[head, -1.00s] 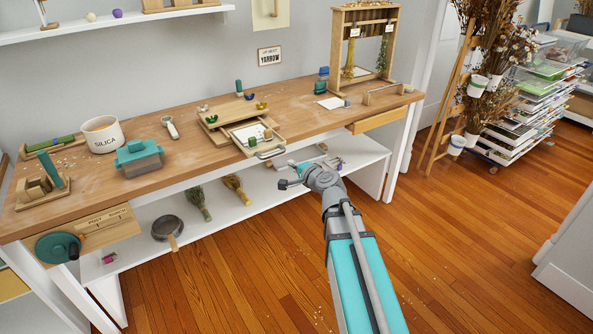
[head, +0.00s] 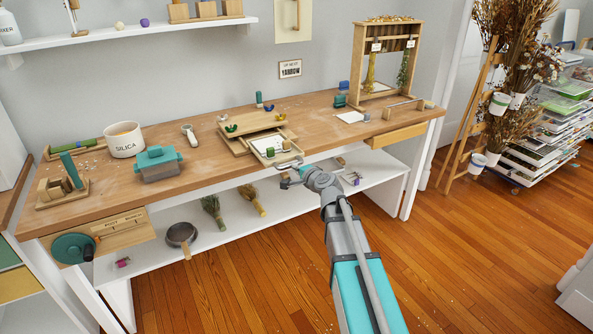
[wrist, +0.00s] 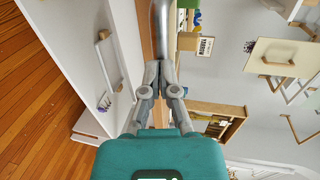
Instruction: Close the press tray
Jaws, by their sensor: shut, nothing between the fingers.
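The wooden flower press (head: 236,142) stands on the workbench, with several coloured wing nuts on top. Its tray (head: 262,157) is slid out toward the front edge of the bench. My gripper (head: 287,181) is shut and empty, just in front of and below the handle. In the wrist view my shut fingers (wrist: 160,72) point at a metal bar (wrist: 162,25), which looks like the handle, close up. I cannot tell whether they touch.
A silica pot (head: 124,146) and a teal-lidded box (head: 160,172) stand left on the bench. A wooden drying frame (head: 358,70) stands at the right back. A lower shelf (head: 215,225) holds dried bunches and a pan. The floor in front is clear.

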